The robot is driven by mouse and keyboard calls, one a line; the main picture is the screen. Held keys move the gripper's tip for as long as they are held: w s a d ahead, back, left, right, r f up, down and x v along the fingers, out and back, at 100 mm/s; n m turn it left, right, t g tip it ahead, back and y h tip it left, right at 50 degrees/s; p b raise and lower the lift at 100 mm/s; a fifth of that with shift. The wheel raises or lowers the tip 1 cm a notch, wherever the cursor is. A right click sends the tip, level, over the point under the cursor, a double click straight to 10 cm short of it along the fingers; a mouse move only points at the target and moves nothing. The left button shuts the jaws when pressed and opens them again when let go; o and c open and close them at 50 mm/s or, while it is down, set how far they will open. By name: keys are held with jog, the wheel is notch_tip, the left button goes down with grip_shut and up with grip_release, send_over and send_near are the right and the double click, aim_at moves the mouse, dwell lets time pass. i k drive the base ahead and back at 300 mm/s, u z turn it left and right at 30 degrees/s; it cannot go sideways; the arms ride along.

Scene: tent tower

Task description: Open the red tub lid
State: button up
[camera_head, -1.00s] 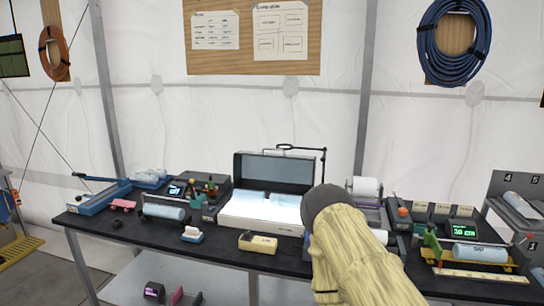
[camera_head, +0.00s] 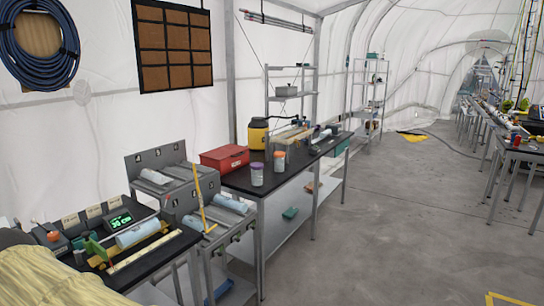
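A red tub with a red lid (camera_head: 224,157) stands on the left end of a black-topped table, close to the tent wall. Its lid looks shut. My arm shows only as a pale sleeve at the lower left edge of the view. My gripper is outside the frame, well away from the red tub.
A grey tray rack (camera_head: 185,183) and a black bench with a green display (camera_head: 119,221) are nearer. The floor (camera_head: 370,230) on the right is open.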

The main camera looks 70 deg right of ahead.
aim_at(220, 154)
jog(key=z, duration=2.65)
jog(key=i, duration=1.9)
jog(key=u, duration=0.3)
